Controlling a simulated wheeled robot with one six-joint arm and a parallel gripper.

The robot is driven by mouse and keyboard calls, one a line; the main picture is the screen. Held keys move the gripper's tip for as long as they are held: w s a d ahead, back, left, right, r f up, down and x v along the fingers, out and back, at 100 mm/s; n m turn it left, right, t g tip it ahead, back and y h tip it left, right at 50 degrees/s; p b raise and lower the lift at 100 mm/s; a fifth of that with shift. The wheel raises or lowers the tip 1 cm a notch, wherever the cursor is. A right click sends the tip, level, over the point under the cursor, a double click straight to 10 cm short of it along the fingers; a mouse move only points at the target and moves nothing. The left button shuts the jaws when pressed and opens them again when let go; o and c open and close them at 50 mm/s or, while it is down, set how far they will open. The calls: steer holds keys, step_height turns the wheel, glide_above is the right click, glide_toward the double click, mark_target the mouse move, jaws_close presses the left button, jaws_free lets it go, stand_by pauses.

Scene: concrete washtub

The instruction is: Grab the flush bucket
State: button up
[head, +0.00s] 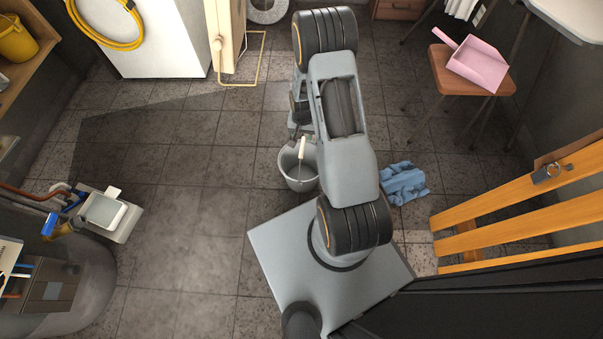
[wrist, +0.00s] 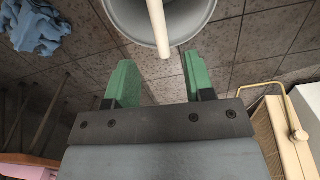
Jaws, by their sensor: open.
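A grey bucket (head: 298,180) stands upright on the tiled floor, beside my base and partly hidden by my arm. A cream bar (head: 301,148) shows across its mouth. In the wrist view the bucket (wrist: 120,14) is at the top, cut by the frame edge, and the cream bar (wrist: 158,22) points down toward my gripper. My gripper (wrist: 158,62) is open, with its two green fingers apart. The bar's end appears between the fingertips in the picture; I cannot tell how close it is in depth. Nothing is held.
A blue cloth (head: 403,183) lies on the floor to the right of my arm. An orange wooden ladder (head: 480,208) and a stool (head: 470,75) with a pink dustpan (head: 478,64) stand at the right. A yellow bucket (head: 16,40) is on the left shelf. The floor left of the grey bucket is clear.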

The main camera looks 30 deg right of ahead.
mark_target(302, 146)
step_height(302, 146, down, 6)
steer(key=shift+r+b, duration=0.2)
steer(key=shift+b, duration=0.6)
steer(key=shift+s+a+f+b, duration=0.1)
steer(key=shift+f+b, duration=1.25)
steer(key=shift+f, duration=1.15)
steer(key=shift+f, duration=0.3)
steer(key=shift+c, duration=0.5)
jaws_close()
